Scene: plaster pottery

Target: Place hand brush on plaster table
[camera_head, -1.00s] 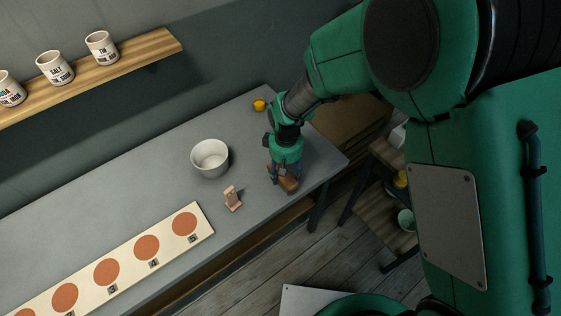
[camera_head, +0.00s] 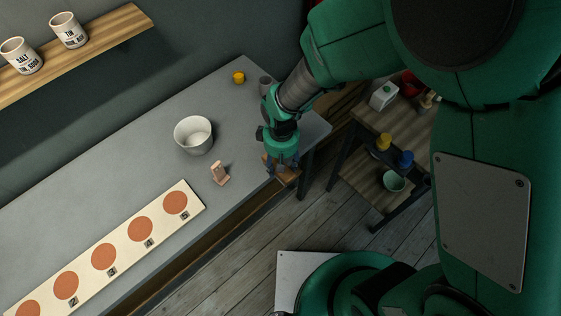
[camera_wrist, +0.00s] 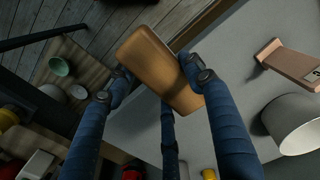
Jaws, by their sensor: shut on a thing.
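My gripper (camera_head: 282,168) is shut on a brown wooden block-like thing, which looks like the hand brush (camera_wrist: 160,70). In the wrist view, the blue fingers press on its two sides; I see no bristles. In the head view the brush (camera_head: 290,177) is partly hidden by the fingers and shows at the grey table's front right edge. In the wrist view it overlaps the table edge and the floor. I cannot tell its height above the table. The frames do not label a plaster table; the grey table (camera_head: 105,170) is the large one in view.
On the grey table are a white bowl (camera_head: 194,136), a small pinkish wooden piece (camera_head: 220,173), a yellow item (camera_head: 239,78) and a board with orange discs (camera_head: 123,245). A wooden shelved stand (camera_head: 372,120) with jars and a green bowl (camera_head: 394,181) stands at the right.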

